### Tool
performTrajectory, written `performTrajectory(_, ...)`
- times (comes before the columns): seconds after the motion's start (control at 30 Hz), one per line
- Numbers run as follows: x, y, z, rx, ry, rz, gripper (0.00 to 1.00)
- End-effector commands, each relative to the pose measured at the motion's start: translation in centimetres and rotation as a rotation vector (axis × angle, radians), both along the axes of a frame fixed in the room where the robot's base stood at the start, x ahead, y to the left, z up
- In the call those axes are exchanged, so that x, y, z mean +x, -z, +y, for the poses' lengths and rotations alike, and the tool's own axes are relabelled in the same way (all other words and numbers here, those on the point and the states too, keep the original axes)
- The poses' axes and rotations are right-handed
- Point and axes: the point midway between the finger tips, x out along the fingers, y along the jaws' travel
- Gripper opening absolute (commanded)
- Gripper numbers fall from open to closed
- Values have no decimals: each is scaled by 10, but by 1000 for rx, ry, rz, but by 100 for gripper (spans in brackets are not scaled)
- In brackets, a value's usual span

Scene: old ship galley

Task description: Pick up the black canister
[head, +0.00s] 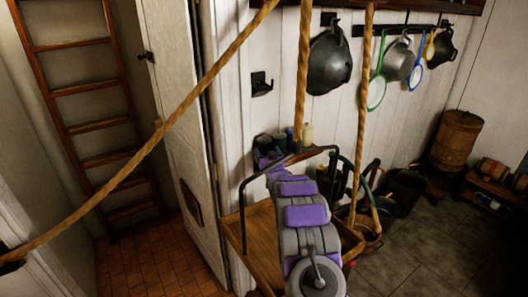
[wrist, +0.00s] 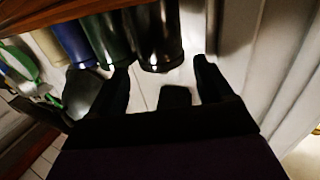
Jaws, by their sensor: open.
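The black canister (wrist: 158,38) is a shiny dark cylinder at the top middle of the wrist view. It is the rightmost of a row there, beside a dark green canister (wrist: 111,38). My gripper (wrist: 163,85) is open and empty. Its two dark fingers point toward the black canister, one on each side in the picture; contact cannot be made out. In the head view, the black canister (head: 264,141) appears small and dark at the left end of the row, just beyond the end of my arm. My fingertips are hard to make out there.
A blue canister (wrist: 72,40) and a cream one (head: 307,134) stand in the same row. A wooden cart (head: 236,222) with dark rails lies beneath my arm. Ropes (head: 301,75) hang nearby. Pans (head: 330,60) hang on the white wall behind.

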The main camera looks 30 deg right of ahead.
Motion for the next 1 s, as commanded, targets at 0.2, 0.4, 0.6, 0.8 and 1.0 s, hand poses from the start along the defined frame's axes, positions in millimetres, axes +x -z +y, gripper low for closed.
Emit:
performTrajectory(0.2,7,-1,-3,-1,1,-1,80)
performTrajectory(0.4,16,2,-7,-1,0,-1,80)
performTrajectory(0.6,31,4,-14,0,0,-1,80)
performTrajectory(0.8,44,5,-19,-1,0,0,80)
performTrajectory(1.0,52,3,-22,-2,0,-2,80)
